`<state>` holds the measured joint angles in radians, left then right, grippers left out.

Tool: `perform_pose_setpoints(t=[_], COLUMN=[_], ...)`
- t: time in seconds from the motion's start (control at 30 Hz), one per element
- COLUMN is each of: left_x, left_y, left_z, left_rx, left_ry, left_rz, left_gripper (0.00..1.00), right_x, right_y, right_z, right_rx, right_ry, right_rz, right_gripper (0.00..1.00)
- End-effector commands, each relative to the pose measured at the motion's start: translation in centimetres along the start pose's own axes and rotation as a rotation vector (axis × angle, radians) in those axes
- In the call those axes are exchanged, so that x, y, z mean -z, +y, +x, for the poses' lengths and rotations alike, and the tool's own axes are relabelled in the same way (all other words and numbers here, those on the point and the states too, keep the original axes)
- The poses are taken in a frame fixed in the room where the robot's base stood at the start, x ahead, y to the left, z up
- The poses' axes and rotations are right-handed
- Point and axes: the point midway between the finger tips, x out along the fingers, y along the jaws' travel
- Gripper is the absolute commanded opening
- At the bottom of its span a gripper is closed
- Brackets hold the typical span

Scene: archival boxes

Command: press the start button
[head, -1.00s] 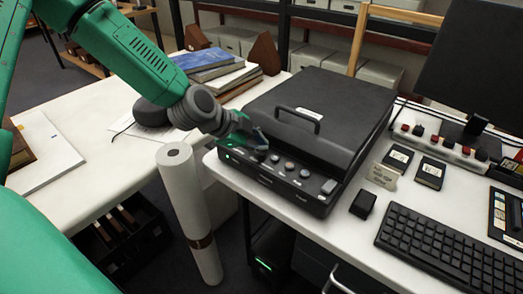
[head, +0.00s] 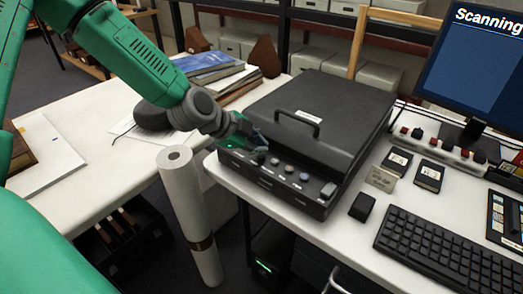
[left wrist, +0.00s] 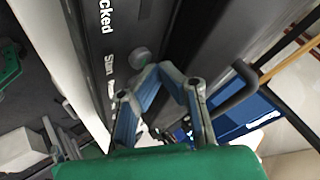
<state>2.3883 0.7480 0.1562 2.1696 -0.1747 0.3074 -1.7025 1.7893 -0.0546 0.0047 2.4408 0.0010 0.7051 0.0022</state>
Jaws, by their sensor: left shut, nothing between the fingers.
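A black flatbed scanner (head: 318,110) with a handled lid stands on the white desk. Its sloped front panel (head: 290,186) carries a row of round buttons and a grey rectangular one at the right end. My left gripper (head: 259,156) is at the left part of this panel, its fingers shut and empty, and it hides the controls there. In the left wrist view the shut fingers (left wrist: 161,72) are beside a round grey button (left wrist: 140,58); I cannot tell whether they touch it. White lettering runs along the panel, partly cut off. The monitor (head: 475,70) reads "Scanning". My right gripper is not in view.
A white paper roll (head: 188,215) stands upright in the gap between the two tables. A keyboard (head: 440,250), a small black box (head: 362,207) and a small sign (head: 381,179) are right of the scanner. Books (head: 215,70) are stacked on the left table.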

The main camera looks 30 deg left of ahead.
Motion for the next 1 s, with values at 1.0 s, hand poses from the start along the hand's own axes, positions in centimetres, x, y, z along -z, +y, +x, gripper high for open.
perform_pose_setpoints(t=[1.0], left_x=[2.9], left_y=[-2.9], left_z=[-4.0], left_rx=[0.001], left_ry=[0.0], left_rz=[0.001], left_gripper=[0.0], right_x=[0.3], right_y=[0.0], right_z=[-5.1], right_rx=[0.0], right_ry=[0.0], right_rz=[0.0], right_gripper=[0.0])
